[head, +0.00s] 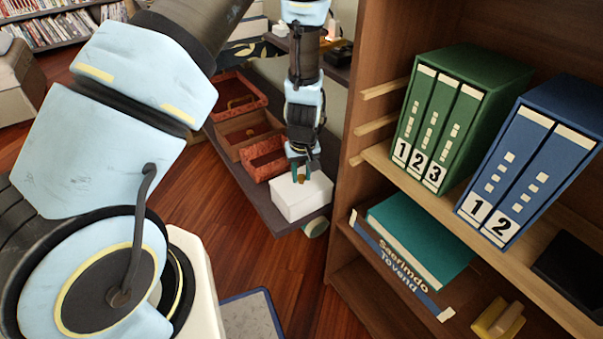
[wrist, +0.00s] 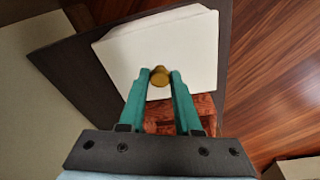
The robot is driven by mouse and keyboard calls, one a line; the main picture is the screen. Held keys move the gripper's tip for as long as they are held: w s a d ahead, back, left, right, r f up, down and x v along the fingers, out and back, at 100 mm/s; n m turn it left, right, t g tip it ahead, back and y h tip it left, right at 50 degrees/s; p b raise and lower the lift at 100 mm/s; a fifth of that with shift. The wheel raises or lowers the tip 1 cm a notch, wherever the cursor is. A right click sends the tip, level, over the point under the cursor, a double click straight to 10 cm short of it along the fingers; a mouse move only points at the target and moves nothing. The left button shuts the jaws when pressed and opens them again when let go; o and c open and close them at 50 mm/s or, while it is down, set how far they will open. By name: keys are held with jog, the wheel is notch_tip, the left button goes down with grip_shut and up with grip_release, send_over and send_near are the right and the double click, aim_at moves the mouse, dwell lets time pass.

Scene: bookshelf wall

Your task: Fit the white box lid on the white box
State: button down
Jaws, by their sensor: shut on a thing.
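The white box (head: 297,208) stands on the dark low shelf board, near its front end. The white box lid (head: 317,184) is at the top of the box, and its pale top fills the middle of the wrist view (wrist: 185,45). I cannot tell whether it is fully seated or slightly above the rim. My gripper (head: 301,177) points down over the lid, its teal fingertips (wrist: 160,76) closed around the lid's round brown knob. Most of the box is hidden under the lid in the wrist view.
Open reddish boxes (head: 264,158) stand on the same dark board (head: 262,197) behind the white box. A wooden bookcase (head: 343,150) with green binders (head: 445,118) and blue binders (head: 532,165) rises close on the right. Wooden floor is open left of the board.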

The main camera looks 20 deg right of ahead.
aim_at(302, 188)
jog(key=c, duration=0.5)
grip_release()
jog(key=r, duration=0.3)
jog(key=s+r+p, duration=0.1)
jog(key=r, duration=0.6)
jog(key=shift+s+a+r, duration=0.2)
jog(key=shift+s+r, duration=0.1)
jog(key=shift+r, duration=0.05)
jog(key=w+a+r, duration=0.2)
jog(key=a+r, duration=0.3)
jog(key=a, duration=0.3)
jog(key=w+a+r, duration=0.1)
jog(key=a+r, duration=0.3)
jog(key=a, duration=0.3)
jog(key=s+a+r, duration=0.3)
jog(key=a, duration=0.5)
jog(key=s+a+r, duration=0.2)
jog(key=a+r, duration=0.2)
jog(key=a, duration=0.3)
jog(key=shift+n, duration=0.3)
notch_tip(302, 188, up, 17)
jog(key=p, duration=1.8)
jog(key=shift+d, duration=0.15)
